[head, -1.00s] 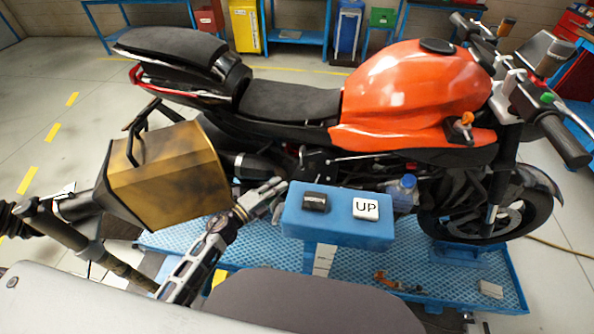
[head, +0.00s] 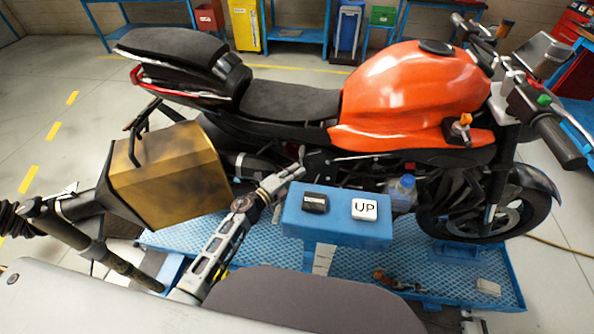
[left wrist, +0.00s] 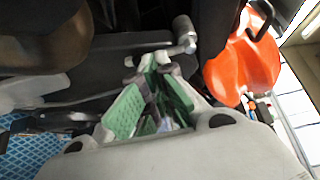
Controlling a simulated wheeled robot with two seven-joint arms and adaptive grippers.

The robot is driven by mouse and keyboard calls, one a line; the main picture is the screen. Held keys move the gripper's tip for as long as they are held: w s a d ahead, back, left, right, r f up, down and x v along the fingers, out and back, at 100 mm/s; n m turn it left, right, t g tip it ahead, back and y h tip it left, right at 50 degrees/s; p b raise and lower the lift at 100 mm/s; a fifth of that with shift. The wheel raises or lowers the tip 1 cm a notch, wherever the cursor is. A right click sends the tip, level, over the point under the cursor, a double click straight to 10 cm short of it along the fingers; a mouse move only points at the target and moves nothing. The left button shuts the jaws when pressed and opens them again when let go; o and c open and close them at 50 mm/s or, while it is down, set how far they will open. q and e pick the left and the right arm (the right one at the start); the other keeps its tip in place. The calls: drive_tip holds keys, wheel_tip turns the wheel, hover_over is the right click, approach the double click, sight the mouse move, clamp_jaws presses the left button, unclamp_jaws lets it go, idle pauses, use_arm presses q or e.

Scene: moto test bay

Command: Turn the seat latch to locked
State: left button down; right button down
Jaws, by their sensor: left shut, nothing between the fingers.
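The motorcycle has a black seat (head: 290,102) and an orange tank (head: 405,85). My left gripper (head: 297,170) is below the seat's front part, at the motorcycle's near side. In the left wrist view its green-padded fingers (left wrist: 160,60) meet at the tips, shut and empty. A small grey lever with a cylindrical knob (left wrist: 183,30) shows just beyond the fingertips; it looks like the seat latch. The fingertips overlap its lower end in the picture; I cannot tell whether they touch it. Its locked or unlocked marking is not readable. My right gripper is not in view.
A blue box with a black DOWN button (head: 315,203) and a white UP button (head: 364,209) stands close right of my left gripper. A brass-coloured pannier (head: 165,175) is to the left. A blue bottle (head: 403,190) is behind the box's right end.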

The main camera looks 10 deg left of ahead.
use_arm(q)
drive_tip(key=shift+w+d, duration=0.15)
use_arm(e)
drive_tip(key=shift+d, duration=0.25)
use_arm(q)
drive_tip(key=shift+d+n+b, duration=0.1)
drive_tip(key=shift+n+b, duration=0.2)
drive_tip(key=shift+b, duration=0.25)
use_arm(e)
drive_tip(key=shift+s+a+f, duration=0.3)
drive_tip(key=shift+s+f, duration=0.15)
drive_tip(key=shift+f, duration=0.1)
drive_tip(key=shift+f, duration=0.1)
use_arm(q)
drive_tip(key=shift+w, duration=0.1)
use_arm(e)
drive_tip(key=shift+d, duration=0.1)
